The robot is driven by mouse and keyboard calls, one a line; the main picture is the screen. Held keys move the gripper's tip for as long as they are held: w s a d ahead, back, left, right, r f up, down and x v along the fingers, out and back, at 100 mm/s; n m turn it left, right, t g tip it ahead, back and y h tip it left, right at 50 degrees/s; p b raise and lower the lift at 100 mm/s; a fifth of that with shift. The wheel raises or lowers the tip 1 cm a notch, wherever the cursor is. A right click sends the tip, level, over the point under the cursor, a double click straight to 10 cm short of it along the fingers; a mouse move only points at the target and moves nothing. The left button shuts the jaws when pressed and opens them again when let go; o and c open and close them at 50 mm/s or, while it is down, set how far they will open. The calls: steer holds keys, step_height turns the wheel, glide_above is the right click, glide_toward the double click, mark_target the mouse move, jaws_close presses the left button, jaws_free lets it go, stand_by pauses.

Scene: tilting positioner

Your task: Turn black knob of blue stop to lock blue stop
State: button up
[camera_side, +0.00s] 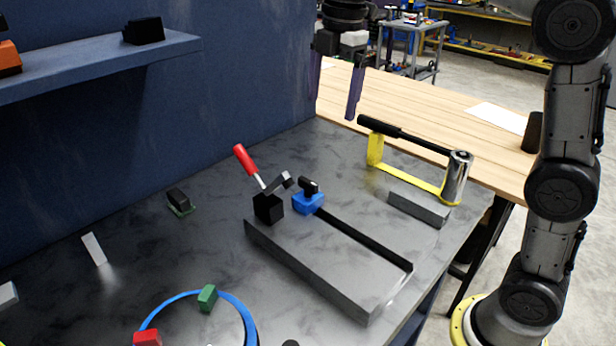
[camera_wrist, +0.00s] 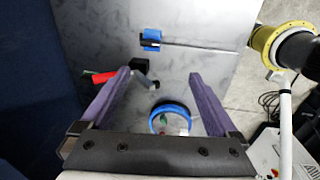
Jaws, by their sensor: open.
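The blue stop (camera_side: 301,204) sits at the far end of a dark slot in a thick grey plate (camera_side: 300,262). Its black knob (camera_side: 309,187) stands on top. In the wrist view the blue stop (camera_wrist: 152,33) is at the top centre, with the dark knob (camera_wrist: 151,43) across it. My gripper (camera_side: 335,98) is open and empty, high above the table and beyond the stop in the side view. In the wrist view its two purple fingers (camera_wrist: 160,77) are wide apart, with the stop above their tips in the picture.
A toggle clamp with a red handle (camera_side: 244,158) stands beside the stop, close on its left. A yellow-framed tool with a black handle (camera_side: 405,135) stands at the right. A blue ring (camera_side: 240,307) lies in front. A blue shelf (camera_side: 90,65) juts from the left wall.

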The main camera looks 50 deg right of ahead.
steer(key=g, duration=0.1)
glide_toward(308, 181)
step_height(308, 181, down, 9)
steer(key=shift+w+f, duration=0.1)
steer(key=shift+w, duration=0.05)
stand_by(0.3)
steer(key=c, duration=1.4)
